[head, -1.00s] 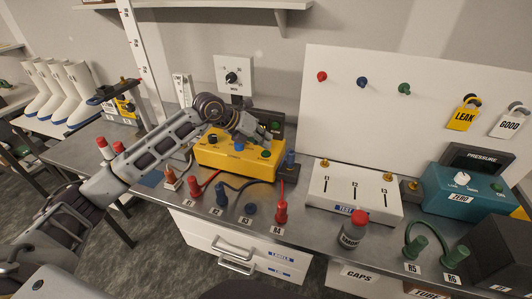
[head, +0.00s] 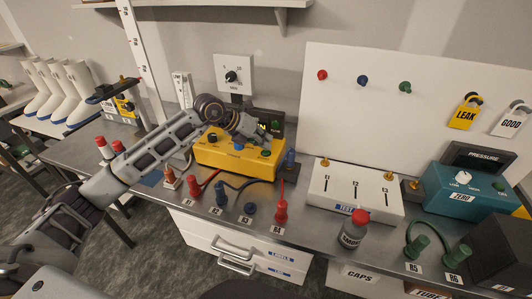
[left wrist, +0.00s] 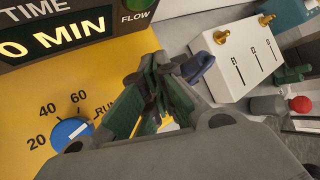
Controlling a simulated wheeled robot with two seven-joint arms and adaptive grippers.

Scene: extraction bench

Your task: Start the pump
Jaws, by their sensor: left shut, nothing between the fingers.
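The yellow pump box (head: 215,157) stands on the bench, with a dark knob (head: 213,138), a blue dial (head: 239,147) and a green button (head: 266,153) on top. My left gripper (head: 265,138) is shut and empty, above the right part of the box, close to the green button. The blue dial (left wrist: 72,133) has marks 20, 40 and 60. My right gripper is out of view.
A dark display behind the pump reads TIME and 0 MIN (left wrist: 55,35), beside a green FLOW lamp (left wrist: 137,4). A blue-topped post (head: 290,160) stands right of the pump. A white box with slots (head: 335,205) and a red-capped jar (head: 354,232) are further right.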

